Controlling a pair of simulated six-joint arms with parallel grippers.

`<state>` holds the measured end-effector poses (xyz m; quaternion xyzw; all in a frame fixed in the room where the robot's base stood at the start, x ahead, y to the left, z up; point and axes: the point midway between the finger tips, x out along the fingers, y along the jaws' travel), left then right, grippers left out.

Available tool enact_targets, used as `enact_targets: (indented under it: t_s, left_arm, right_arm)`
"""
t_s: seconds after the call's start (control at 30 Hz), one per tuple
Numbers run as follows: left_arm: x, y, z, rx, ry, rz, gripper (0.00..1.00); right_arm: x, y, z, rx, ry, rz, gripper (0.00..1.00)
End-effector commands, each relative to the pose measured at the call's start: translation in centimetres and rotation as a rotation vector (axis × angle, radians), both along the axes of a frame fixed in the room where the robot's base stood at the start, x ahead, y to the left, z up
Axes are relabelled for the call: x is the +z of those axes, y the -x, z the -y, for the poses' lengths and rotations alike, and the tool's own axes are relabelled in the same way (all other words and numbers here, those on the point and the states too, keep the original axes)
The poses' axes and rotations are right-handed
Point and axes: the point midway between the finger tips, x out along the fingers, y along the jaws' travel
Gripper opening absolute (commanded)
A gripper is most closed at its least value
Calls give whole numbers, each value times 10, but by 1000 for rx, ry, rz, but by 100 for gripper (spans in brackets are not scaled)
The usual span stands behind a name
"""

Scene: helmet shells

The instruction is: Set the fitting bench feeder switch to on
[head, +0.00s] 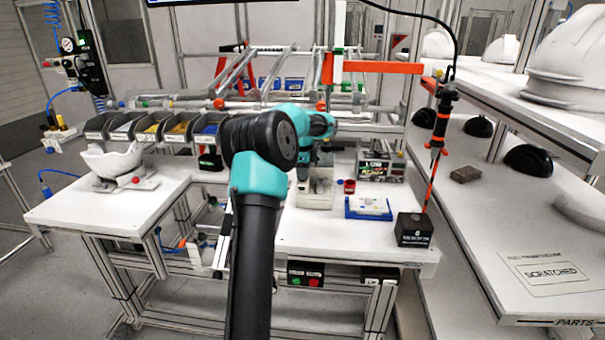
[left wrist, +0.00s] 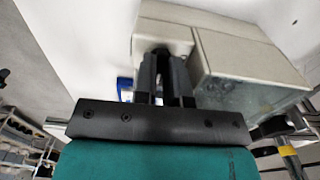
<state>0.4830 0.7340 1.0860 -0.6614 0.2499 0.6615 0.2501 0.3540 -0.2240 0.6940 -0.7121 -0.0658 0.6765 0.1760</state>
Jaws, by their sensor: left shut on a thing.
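The bench feeder, a beige box (head: 316,186), stands on the white fitting bench just right of my left arm. In the left wrist view, the feeder (left wrist: 245,65) fills the upper right. My left gripper (head: 312,160) is above and against the feeder, partly hidden by my own arm in the head view. In the left wrist view, the dark fingers of my left gripper (left wrist: 165,62) are close together at the feeder's near face, shut on a small dark part there, the feeder switch. The fingers mostly hide the switch, and its position cannot be read. My right gripper is not in view.
A blue tray (head: 368,208), a red cup (head: 349,186), a display box (head: 380,168) and a black block (head: 414,230) stand right of the feeder. Parts bins (head: 151,129) line the back left. A white helmet shell (head: 113,160) sits at the left. The front bench is clear.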

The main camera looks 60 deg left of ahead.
Motion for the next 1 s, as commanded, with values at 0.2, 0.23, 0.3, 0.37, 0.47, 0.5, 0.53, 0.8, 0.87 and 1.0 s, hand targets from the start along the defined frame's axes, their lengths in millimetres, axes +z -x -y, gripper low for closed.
enact_targets:
  t_s: [0.2,0.23,0.3,0.37,0.47,0.5,0.53,0.8,0.87,1.0]
  left_arm:
    - [0,0,0,12,0,0,0]
    - [0,0,0,17,0,0,0]
    - [0,0,0,31,0,0,0]
    - [0,0,0,50,0,0,0]
    - [0,0,0,92,1,1,0]
    - [0,0,0,113,1,1,0]
    - [1,0,0,129,1,1,0]
    - [1,0,0,338,1,1,0]
    - [1,0,0,392,1,1,0]
    - [1,0,0,526,0,2,0]
  right_arm:
    - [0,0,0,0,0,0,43]
    - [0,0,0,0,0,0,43]
    - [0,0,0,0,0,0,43]
    - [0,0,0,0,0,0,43]
    - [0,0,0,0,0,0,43]
    - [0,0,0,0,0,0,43]
    - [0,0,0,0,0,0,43]
    - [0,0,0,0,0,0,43]
    - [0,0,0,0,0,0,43]
    - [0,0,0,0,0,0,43]
